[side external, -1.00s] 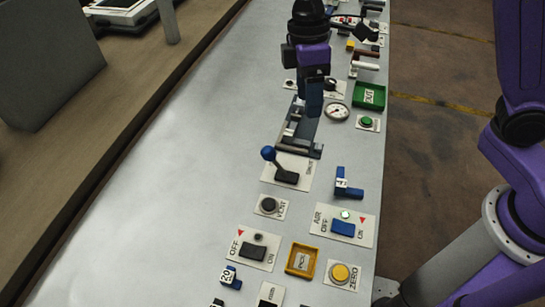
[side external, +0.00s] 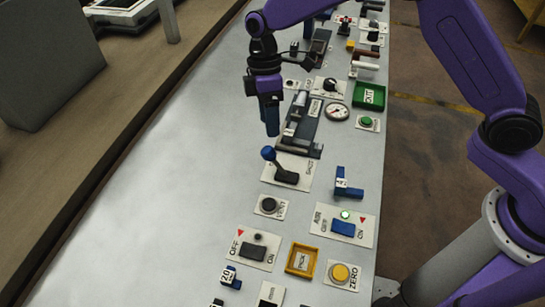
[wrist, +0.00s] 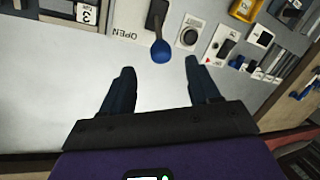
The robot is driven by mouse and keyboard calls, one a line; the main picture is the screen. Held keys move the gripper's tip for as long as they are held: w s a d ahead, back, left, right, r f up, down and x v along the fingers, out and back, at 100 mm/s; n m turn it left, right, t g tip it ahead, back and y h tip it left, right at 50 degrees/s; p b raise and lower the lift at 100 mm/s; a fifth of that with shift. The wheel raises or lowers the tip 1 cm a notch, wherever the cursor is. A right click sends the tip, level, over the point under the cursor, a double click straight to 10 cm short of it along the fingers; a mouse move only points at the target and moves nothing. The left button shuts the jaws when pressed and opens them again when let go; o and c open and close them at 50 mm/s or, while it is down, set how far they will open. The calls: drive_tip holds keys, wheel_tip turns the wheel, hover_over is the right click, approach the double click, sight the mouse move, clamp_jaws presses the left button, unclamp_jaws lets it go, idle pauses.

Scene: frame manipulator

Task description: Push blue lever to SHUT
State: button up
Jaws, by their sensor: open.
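The blue lever (side external: 269,154) has a blue ball knob on a dark stick and rises from a black base on a white label plate (side external: 299,171). It leans up and to the left in the side view. In the wrist view its blue knob (wrist: 161,52) lies beyond my fingertips, beside the word OPEN on the plate. My gripper (side external: 271,130) points down just behind the knob in the side view. Its two fingers show wide apart and empty in the wrist view (wrist: 163,75). I cannot tell whether a finger touches the lever.
A dark slide fixture (side external: 301,130) stands right of my gripper. A VENT button (side external: 269,205), an AIR switch (side external: 342,228), a yellow tray (side external: 301,260) and a green OUT tray (side external: 369,96) sit nearby. The bench left of the lever is bare.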

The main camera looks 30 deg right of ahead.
sight(273, 158)
drive_tip(key=x, duration=1.1)
drive_tip(key=shift+s+f, duration=0.1)
clamp_jaws()
